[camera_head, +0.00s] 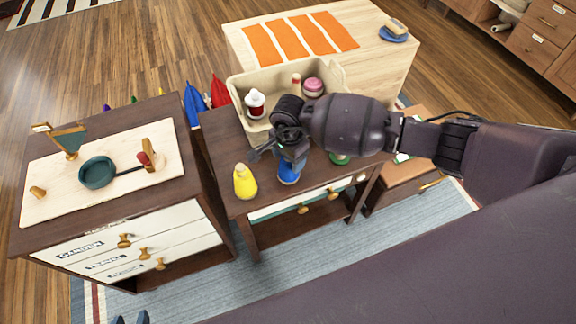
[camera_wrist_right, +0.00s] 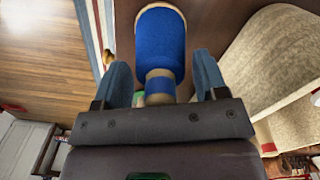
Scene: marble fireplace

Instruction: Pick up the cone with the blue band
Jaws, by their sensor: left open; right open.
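The cone with the blue band (camera_head: 288,174) stands on the dark wooden table, near its front edge. In the right wrist view the cone (camera_wrist_right: 160,42) shows a wide blue part, tan rims and a narrower blue-banded end. My right gripper (camera_head: 280,153) is over the cone and hides its upper part. Its open fingers (camera_wrist_right: 162,70) lie on either side of the cone's narrow end, with gaps showing. My left gripper (camera_head: 132,319) shows only as dark tips at the bottom edge, open and away from the table.
A yellow cone (camera_head: 245,182) stands left of the blue one, and a green one (camera_head: 339,158) to the right, partly hidden by my arm. A cream tray (camera_head: 240,90) with a red-and-white bottle and pink item lies behind. A cabinet with a pan (camera_head: 97,172) stands left.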

